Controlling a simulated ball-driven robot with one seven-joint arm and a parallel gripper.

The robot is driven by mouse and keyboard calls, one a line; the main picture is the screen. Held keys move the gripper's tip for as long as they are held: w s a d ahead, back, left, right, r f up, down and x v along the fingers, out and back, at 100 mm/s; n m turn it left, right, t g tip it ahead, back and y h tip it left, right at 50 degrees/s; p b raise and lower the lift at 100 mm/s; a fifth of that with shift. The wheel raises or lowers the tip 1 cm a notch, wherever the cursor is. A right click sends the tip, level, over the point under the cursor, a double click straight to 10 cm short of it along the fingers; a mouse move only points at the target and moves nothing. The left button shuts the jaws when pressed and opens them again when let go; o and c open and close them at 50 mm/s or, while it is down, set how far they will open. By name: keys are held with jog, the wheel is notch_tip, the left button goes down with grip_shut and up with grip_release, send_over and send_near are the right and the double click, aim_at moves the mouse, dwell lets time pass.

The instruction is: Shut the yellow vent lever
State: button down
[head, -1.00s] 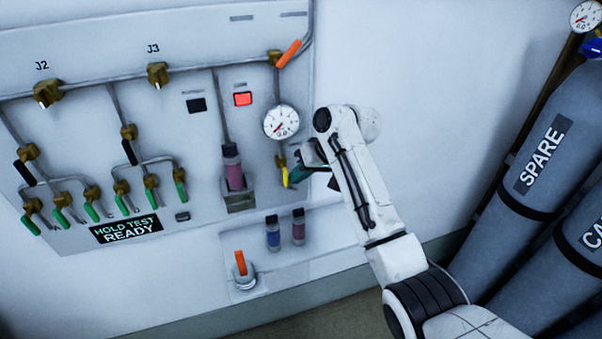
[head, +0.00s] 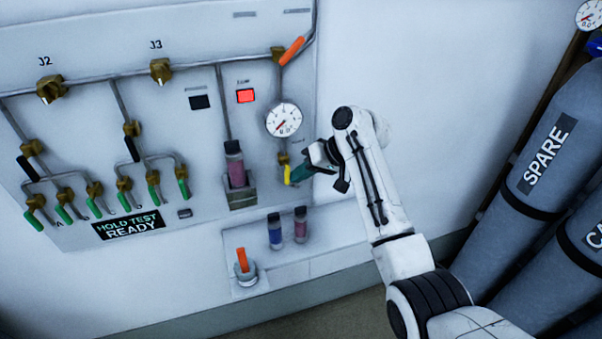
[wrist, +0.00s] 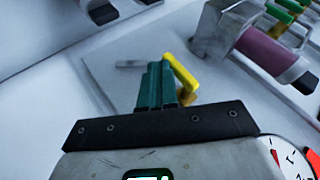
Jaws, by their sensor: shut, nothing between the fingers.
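The yellow vent lever (head: 287,175) hangs from a brass valve below the pressure gauge in the head view, its handle pointing down. In the wrist view the yellow lever (wrist: 181,72) is a bent bar just beyond and right of the fingertips. My gripper (head: 294,174) has green fingers, shut with nothing between them. The tips are right beside the lever, on its right side in the head view. In the wrist view the fingers (wrist: 158,68) overlap part of the lever; I cannot tell whether they touch it.
The gauge (head: 284,120) is just above the valve. A purple vial (head: 235,165) sits in a holder to the left. Grey cylinders (head: 550,150) stand at right; the wall between is bare.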

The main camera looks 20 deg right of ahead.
aim_at(286, 183)
jog(key=a+m+t+y+b, duration=0.1)
jog(key=y+b, duration=0.2)
jog(key=y, duration=0.1)
jog(key=a+f+m+t+y+b, duration=0.1)
jog(key=y+b, duration=0.2)
jog(key=b, duration=0.1)
jog(key=a+f+m+t+y+b, duration=0.1)
jog(key=m+y+b, duration=0.1)
jog(key=y+b, duration=0.2)
jog(key=shift+a+f+y, duration=0.1)
jog(key=shift+f+y, duration=0.1)
jog(key=shift+y, duration=0.1)
jog(key=shift+a+r+m+t+y+b, duration=0.35)
jog(key=shift+m+t+y+b, duration=0.35)
jog(key=shift+b, duration=0.55)
jog(key=shift+a, duration=0.15)
jog(key=b+v, duration=0.2)
jog(key=v, duration=0.9)
jog(key=shift+a+f, duration=0.1)
jog(key=shift+a, duration=0.05)
